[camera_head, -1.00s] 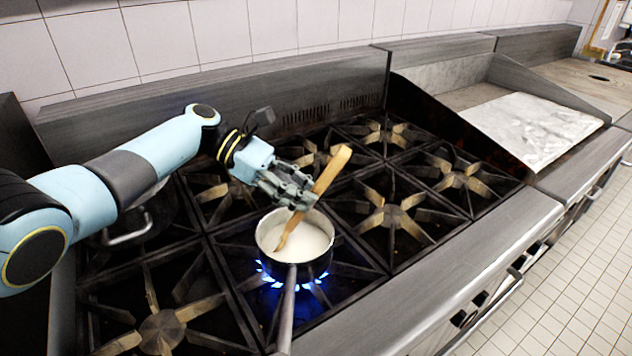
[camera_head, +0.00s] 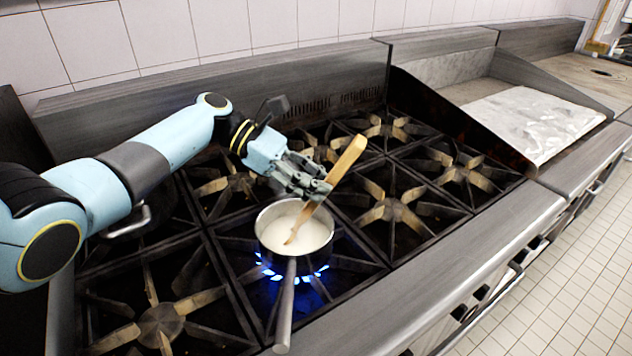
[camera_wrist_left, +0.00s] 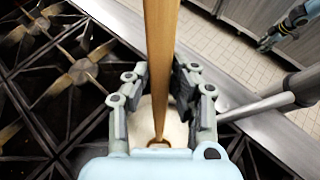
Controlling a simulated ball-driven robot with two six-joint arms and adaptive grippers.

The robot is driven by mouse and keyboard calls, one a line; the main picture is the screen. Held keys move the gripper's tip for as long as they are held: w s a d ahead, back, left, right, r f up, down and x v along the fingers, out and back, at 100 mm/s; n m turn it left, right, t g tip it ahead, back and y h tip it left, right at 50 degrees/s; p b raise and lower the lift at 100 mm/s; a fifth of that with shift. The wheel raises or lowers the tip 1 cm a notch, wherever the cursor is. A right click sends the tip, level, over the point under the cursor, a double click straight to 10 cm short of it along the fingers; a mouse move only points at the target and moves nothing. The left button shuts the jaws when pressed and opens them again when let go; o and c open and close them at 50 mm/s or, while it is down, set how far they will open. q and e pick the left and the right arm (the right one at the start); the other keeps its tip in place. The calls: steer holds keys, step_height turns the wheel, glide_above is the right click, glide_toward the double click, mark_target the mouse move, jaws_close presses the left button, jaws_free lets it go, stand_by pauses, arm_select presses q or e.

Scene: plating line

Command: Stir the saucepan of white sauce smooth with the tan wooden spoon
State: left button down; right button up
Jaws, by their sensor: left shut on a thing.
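The saucepan (camera_head: 303,263) stands over a lit burner, with its long handle pointing to the front. White sauce (camera_head: 314,236) lies inside it; its smoothness is too small to judge. The tan wooden spoon (camera_head: 348,157) leans in the pan, its lower end in the sauce and its handle tilted up to the right. My left gripper (camera_head: 314,188) is above the pan's back rim, shut on the spoon's handle. In the left wrist view the spoon (camera_wrist_left: 160,60) runs between the fingers, with sauce behind. My right gripper (camera_wrist_left: 266,44) is far off there, its jaws too small to read.
Blue flames (camera_head: 268,274) show under the pan. Several empty burner grates (camera_head: 390,211) surround it. The front ledge (camera_head: 430,275) is clear.

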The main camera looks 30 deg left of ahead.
mark_target(351, 144)
arm_select(q)
steer(key=shift+w+d+r+p, duration=0.1)
steer(key=shift+d+r+p, duration=0.15)
steer(key=shift+r, duration=0.35)
steer(key=shift+d+r+p, duration=0.15)
steer(key=shift+d+r, duration=0.15)
steer(key=shift+r, duration=0.25)
steer(key=shift+w+d+r, duration=0.1)
steer(key=shift+d+r, duration=0.45)
steer(key=shift+r, duration=0.5)
steer(key=shift+w+d+r, duration=0.15)
steer(key=shift+d+r, duration=0.45)
steer(key=shift+r, duration=0.5)
steer(key=shift+w+d+r, duration=0.1)
steer(key=shift+d+r, duration=0.45)
steer(key=shift+r, duration=0.5)
steer(key=shift+r, duration=2)
